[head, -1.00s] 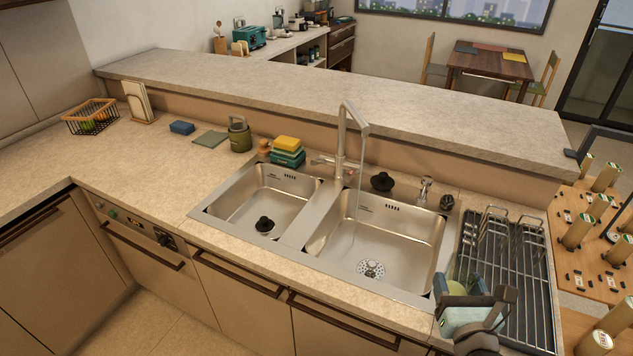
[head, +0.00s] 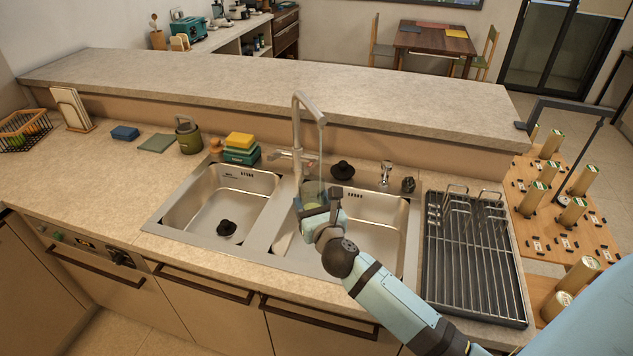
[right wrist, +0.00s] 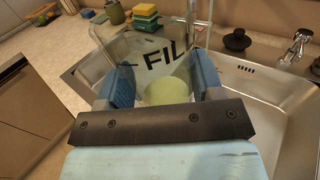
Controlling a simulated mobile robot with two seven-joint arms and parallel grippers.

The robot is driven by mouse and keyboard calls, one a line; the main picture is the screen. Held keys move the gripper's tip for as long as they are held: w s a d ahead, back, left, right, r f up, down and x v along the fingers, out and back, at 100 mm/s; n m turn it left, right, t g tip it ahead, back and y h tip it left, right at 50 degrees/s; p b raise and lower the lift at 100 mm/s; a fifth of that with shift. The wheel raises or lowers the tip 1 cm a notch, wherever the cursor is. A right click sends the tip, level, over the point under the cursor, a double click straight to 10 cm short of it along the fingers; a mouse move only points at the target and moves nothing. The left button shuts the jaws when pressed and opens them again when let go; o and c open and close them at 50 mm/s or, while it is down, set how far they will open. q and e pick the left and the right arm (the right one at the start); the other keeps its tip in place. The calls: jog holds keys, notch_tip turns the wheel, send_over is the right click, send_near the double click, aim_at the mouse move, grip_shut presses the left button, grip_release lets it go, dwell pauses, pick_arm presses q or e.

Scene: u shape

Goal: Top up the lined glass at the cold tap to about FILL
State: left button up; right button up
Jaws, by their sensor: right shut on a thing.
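The clear glass (head: 313,190) is upright under the tap's spout, over the right sink basin. My right gripper (head: 322,207) is shut on it, with a finger pad on each side. In the right wrist view the glass (right wrist: 150,50) shows black "FIL" lettering and a line mark; the rest of the word is cut off. A little pale yellow-green (right wrist: 168,90) shows low in it; the exact water level is hard to tell. The cold tap (head: 297,130) has a tall bent spout, and a faint stream falls from it towards the glass. My left gripper is out of view.
The left basin (head: 215,205) holds only a black plug. A drying rack (head: 470,270) stands right of the sink. Sponges (head: 240,142) and a green canister (head: 188,135) stand behind and left. A raised ledge (head: 270,85) runs behind the tap.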

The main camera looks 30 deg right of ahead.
jog(key=w+d+f+m+g+h+b, duration=0.1)
jog(key=w+d+f+m+h+b, duration=0.1)
jog(key=w+d, duration=1.1)
jog(key=w+b, duration=0.1)
jog(key=w, duration=0.1)
jog(key=shift+w+h+b, duration=0.35)
jog(key=shift+w+h, duration=0.05)
dwell(5.0)
jog(key=shift+w+a+r+p+v, duration=0.15)
jog(key=shift+p+v, duration=0.35)
jog(key=shift+v, duration=0.45)
jog(key=shift+a+r+p+v, duration=0.15)
jog(key=shift+p+v, duration=0.3)
jog(key=shift+v, duration=0.55)
jog(key=shift+w+a+r+p+v, duration=0.1)
jog(key=shift+a+p+v, duration=0.1)
jog(key=shift+p+v, duration=0.55)
